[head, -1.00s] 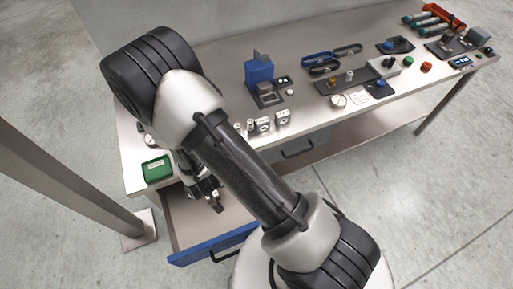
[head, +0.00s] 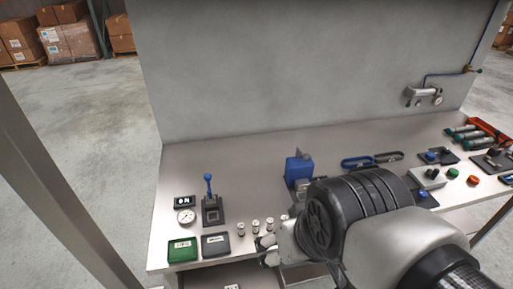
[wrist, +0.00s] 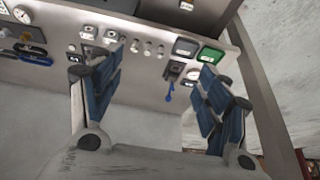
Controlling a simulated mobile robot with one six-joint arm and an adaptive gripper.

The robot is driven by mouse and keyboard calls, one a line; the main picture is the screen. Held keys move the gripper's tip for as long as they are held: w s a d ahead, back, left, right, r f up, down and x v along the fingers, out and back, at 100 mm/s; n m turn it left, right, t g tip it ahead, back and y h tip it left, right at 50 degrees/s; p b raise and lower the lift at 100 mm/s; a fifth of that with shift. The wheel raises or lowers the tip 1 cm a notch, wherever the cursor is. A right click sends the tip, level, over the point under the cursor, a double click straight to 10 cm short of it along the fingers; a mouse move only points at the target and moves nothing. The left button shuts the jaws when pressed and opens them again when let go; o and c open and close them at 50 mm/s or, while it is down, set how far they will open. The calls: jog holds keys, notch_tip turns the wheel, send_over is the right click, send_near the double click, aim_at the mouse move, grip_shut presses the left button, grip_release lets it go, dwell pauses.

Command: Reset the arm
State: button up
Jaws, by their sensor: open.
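My gripper (head: 268,250) is at the front edge of the workbench (head: 240,170) in the head view, mostly hidden behind my own arm. In the wrist view my gripper (wrist: 162,62) is open, its two blue-padded fingers wide apart with nothing between them. My arm is folded, and its large dark joint covers the middle right of the bench in the head view. The wrist view shows the bench inverted, beyond the fingertips.
A green tray (head: 183,250) and a dark tray (head: 215,245) lie at the bench's front left. Behind them are a blue-knobbed lever (head: 210,200) and a dial (head: 186,216). Small metal cylinders (head: 255,226) stand near my gripper. A blue block (head: 299,168) is farther back.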

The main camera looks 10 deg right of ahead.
jog(key=shift+s+d+r, duration=0.2)
jog(key=shift+s+d, duration=0.05)
jog(key=shift+s, duration=0.4)
jog(key=shift+s+d+r, duration=0.2)
jog(key=shift+s+d, duration=0.05)
jog(key=shift+s, duration=0.35)
